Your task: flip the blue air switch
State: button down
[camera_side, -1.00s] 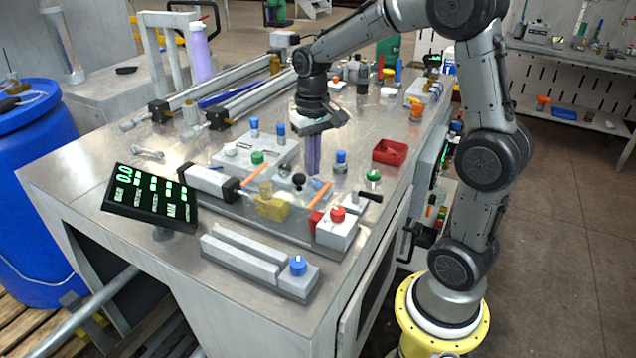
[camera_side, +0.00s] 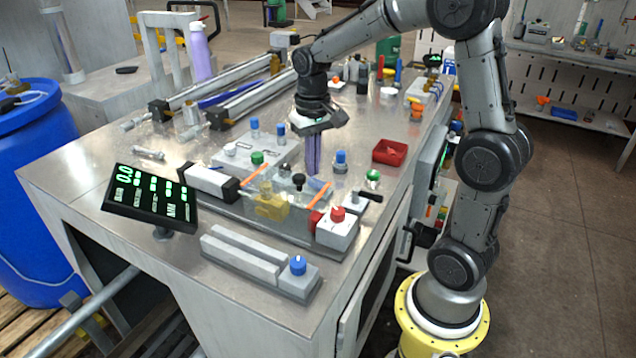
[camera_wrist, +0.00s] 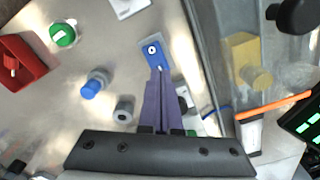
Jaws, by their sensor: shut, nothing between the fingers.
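The blue air switch (camera_wrist: 154,53) is a small blue plate with a white ring mark, lying at the upper middle of the wrist view. In the side view, a blue part (camera_side: 319,186) by my fingertips seems to be the same switch, partly hidden. My gripper (camera_wrist: 161,72) is shut and empty, its purple fingers pointing down. In the wrist view its tips overlap the lower end of the switch; I cannot tell whether they touch. In the side view my gripper (camera_side: 313,174) stands upright just behind the clear-walled station.
A yellow block (camera_side: 270,206) sits inside the clear-walled station. A blue knob (camera_side: 340,160), a green button (camera_side: 373,176) and a red tray (camera_side: 389,152) stand to the right of my fingers. A black display (camera_side: 150,198) stands at the front left.

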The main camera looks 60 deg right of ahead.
jog(key=shift+f, duration=1.1)
dwell(0.6)
jog(key=shift+r, duration=3.6)
jog(key=s+a+r+n+t, duration=0.1)
jog(key=s+a+r, duration=0.2)
jog(key=s+a+r+n+t, duration=0.1)
jog(key=s+a+r, duration=0.2)
jog(key=s+a, duration=0.1)
jog(key=shift+a+r+t, duration=0.1)
jog(key=shift+a+t, duration=0.05)
jog(key=shift+t, duration=0.25)
jog(key=s+a+f+n+t, duration=0.1)
jog(key=s+a+f+n, duration=0.1)
jog(key=s, duration=0.3)
jog(key=s+a+f+n+t, duration=0.1)
jog(key=s+f+n, duration=0.1)
jog(key=s+f, duration=0.1)
jog(key=shift+s+a+t, duration=0.35)
jog(key=shift+s+t, duration=0.05)
jog(key=shift+s, duration=0.45)
